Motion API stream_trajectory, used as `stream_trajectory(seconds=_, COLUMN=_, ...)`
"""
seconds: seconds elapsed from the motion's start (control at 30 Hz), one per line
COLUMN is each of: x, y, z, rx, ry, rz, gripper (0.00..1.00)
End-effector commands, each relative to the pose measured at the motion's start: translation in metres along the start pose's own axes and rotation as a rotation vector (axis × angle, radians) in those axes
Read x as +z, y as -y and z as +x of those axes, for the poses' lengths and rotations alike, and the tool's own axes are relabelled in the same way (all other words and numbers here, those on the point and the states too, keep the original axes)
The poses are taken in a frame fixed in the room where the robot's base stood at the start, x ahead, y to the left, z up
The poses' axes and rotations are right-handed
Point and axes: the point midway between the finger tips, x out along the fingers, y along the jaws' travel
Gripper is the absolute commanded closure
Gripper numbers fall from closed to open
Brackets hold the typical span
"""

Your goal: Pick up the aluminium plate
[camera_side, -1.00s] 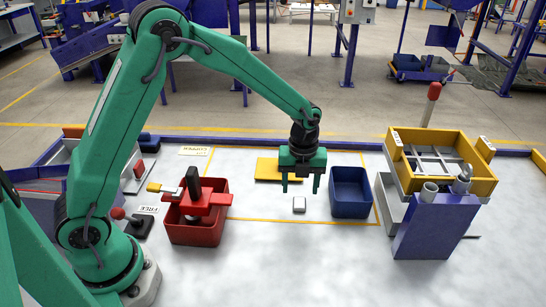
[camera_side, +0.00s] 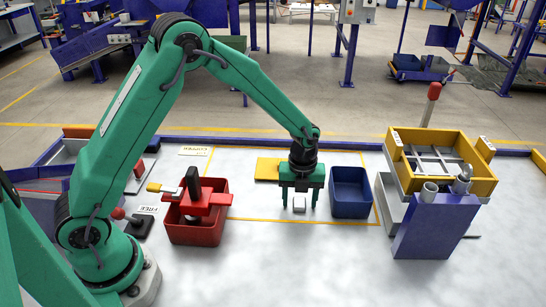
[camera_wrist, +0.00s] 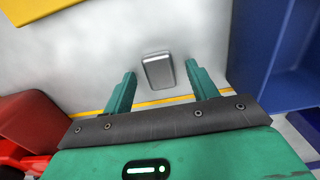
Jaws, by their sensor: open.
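The aluminium plate (camera_side: 299,204) is a small silver-grey block with rounded corners, lying on the white table. It also shows in the wrist view (camera_wrist: 158,71), just ahead of the fingertips and between their lines. My gripper (camera_side: 300,205) is open and points down, with one green finger on each side of the plate in the side view. In the wrist view the two fingers of my gripper (camera_wrist: 157,75) are spread apart, with nothing between them touching the plate. The exact height of the fingertips above the table is hard to tell.
A blue bin (camera_side: 350,207) stands close to the right of my gripper. A red bin (camera_side: 195,234) with a red device is at the left. A yellow plate (camera_side: 267,168) lies behind. A yellow sieve-like box (camera_side: 441,181) stands at far right. The table in front is clear.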

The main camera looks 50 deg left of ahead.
Motion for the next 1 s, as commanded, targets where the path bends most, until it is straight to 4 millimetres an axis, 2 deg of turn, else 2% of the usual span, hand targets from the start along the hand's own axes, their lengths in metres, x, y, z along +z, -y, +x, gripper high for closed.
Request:
stream_trajectory(seconds=0.03, x=0.0, y=0.0, z=0.0, rx=0.0, ry=0.0, rz=0.0, gripper=0.46)
stream_trajectory(seconds=0.27, x=0.0, y=0.0, z=0.0, rx=0.0, ry=0.0, rz=0.0, gripper=0.9)
stream_trajectory(seconds=0.67, x=0.0, y=0.0, z=-0.004, rx=-0.001, ry=0.001, rz=0.0, gripper=0.9)
stream_trajectory(seconds=0.87, x=0.001, y=0.001, z=-0.02, rx=-0.003, ry=0.002, rz=0.0, gripper=0.9)
stream_trajectory(seconds=1.0, x=0.001, y=0.001, z=-0.04, rx=-0.005, ry=0.003, rz=0.0, gripper=0.9)
